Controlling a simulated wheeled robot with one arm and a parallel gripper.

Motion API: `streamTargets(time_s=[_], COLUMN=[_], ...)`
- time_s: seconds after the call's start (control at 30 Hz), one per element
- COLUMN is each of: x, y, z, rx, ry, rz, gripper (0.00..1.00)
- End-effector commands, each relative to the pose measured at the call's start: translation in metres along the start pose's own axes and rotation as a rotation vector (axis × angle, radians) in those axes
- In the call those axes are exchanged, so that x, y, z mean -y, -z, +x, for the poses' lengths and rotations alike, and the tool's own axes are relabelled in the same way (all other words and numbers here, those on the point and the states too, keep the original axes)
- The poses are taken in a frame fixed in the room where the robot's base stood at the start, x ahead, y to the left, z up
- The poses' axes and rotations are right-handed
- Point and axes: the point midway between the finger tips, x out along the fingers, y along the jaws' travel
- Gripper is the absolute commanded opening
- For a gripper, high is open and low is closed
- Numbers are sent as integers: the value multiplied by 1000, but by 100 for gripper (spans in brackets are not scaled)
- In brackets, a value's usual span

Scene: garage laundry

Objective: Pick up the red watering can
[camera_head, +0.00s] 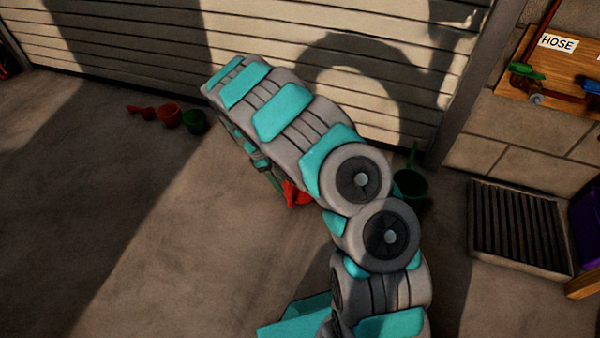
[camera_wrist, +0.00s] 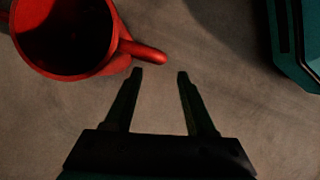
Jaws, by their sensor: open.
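A red, round, open-topped container (camera_wrist: 70,38), which looks like the red watering can, is at the upper left of the wrist view, cut off by the frame edge. A short red arm (camera_wrist: 142,51) sticks out from it toward the right; I cannot tell whether it is spout or handle. My gripper (camera_wrist: 160,75) is open and empty, with the tip of this red arm just beyond its left finger. In the head view a red piece (camera_head: 292,195) shows beside my arm, mostly hidden by it.
A dark green container (camera_head: 411,184) is right of my arm. A floor grate (camera_head: 520,228) and a hose board (camera_head: 550,75) are at right. The left floor is clear.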

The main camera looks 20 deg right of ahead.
Motion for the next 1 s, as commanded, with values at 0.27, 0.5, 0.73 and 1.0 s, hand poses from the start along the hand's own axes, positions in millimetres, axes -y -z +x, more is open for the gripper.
streamTargets(time_s=[0.27, 0.5, 0.73, 1.0], x=[1, 0, 1, 1], y=[-1, -2, -3, -3], z=[26, 50, 77, 77], rx=[3, 0, 1, 0], ry=[3, 2, 3, 1], rz=[-2, 0, -1, -1], gripper=[56, 56, 56, 49])
